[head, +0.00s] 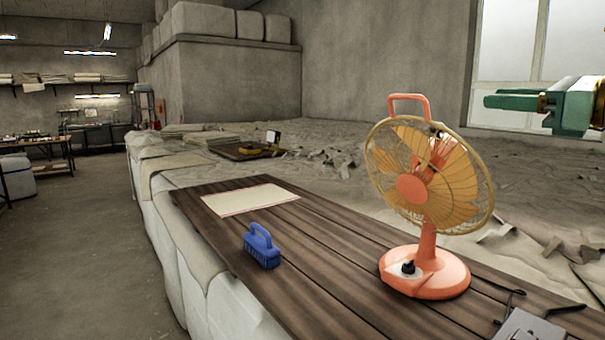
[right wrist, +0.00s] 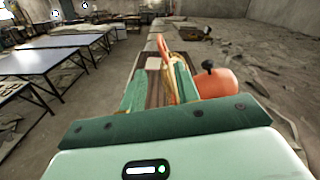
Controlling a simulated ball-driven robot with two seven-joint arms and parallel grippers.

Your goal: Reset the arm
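My right gripper (head: 505,101) is raised at the upper right of the head view, above and to the right of the fan and apart from it. In the right wrist view its two green fingers (right wrist: 160,85) stand apart, with nothing held between them. A flat cream cloth with a pink edge (head: 250,199) lies on the dark wooden board (head: 330,250). My left gripper is not in view.
An orange fan (head: 425,190) stands upright on the board's right part; its orange base (right wrist: 217,83) shows beyond the fingers. A blue brush (head: 262,246) sits near the board's left edge. A grey object (head: 530,328) lies at the lower right corner.

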